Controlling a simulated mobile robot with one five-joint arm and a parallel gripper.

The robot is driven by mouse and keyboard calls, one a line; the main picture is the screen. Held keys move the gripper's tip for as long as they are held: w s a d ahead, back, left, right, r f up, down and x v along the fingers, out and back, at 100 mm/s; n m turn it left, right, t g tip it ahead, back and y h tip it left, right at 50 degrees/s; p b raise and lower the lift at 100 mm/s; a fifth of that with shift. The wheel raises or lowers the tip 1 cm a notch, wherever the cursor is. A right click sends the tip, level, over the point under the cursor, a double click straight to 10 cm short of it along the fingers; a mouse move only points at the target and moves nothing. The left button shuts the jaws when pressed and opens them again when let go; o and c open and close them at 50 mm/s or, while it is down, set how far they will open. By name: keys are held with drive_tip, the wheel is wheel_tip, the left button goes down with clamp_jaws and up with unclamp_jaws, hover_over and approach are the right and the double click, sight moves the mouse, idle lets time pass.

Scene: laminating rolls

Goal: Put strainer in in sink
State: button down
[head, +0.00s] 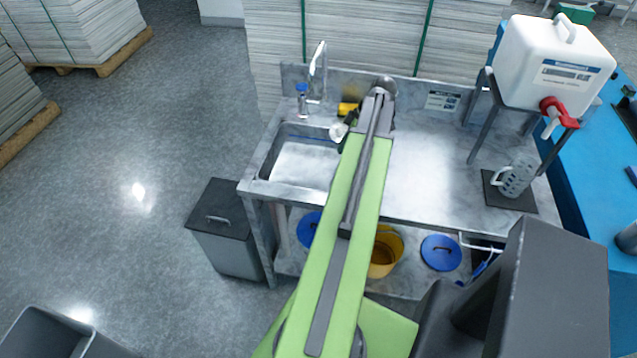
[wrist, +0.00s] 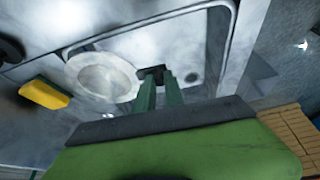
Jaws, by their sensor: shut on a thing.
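In the wrist view my gripper (wrist: 158,80) has its dark green fingers closed on the rim or handle of a pale round strainer (wrist: 97,77). The strainer is over the steel sink (wrist: 200,45), whose basin and drain hole show behind it. I cannot tell whether it touches the basin floor. In the head view the sink (head: 302,160) is left of my arm, and the strainer (head: 338,132) shows small and pale at the basin's back right edge. My gripper is mostly hidden by my arm there.
A yellow sponge (wrist: 44,94) lies on the counter beside the sink. A tap (head: 318,72) stands behind the basin. At right are a white water container (head: 553,62) on a stand and a clear measuring jug (head: 516,178). The counter's middle (head: 430,155) is clear.

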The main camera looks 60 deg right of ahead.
drive_tip(key=shift+w+d+f, duration=0.25)
drive_tip(key=shift+w+f, duration=0.15)
drive_tip(key=shift+f, duration=0.25)
drive_tip(key=shift+w, duration=0.1)
drive_tip(key=w+a+f+b, duration=0.2)
drive_tip(key=a+f+b, duration=0.1)
drive_tip(key=w+a+f+b, duration=0.2)
drive_tip(key=w+f+b, duration=0.1)
drive_tip(key=f+b, duration=0.1)
drive_tip(key=w+a+f+b, duration=0.3)
drive_tip(key=f+b, duration=0.1)
drive_tip(key=shift+a, duration=0.3)
drive_tip(key=shift+r, duration=0.15)
drive_tip(key=c, duration=1.4)
unclamp_jaws()
drive_tip(key=shift+c, duration=0.2)
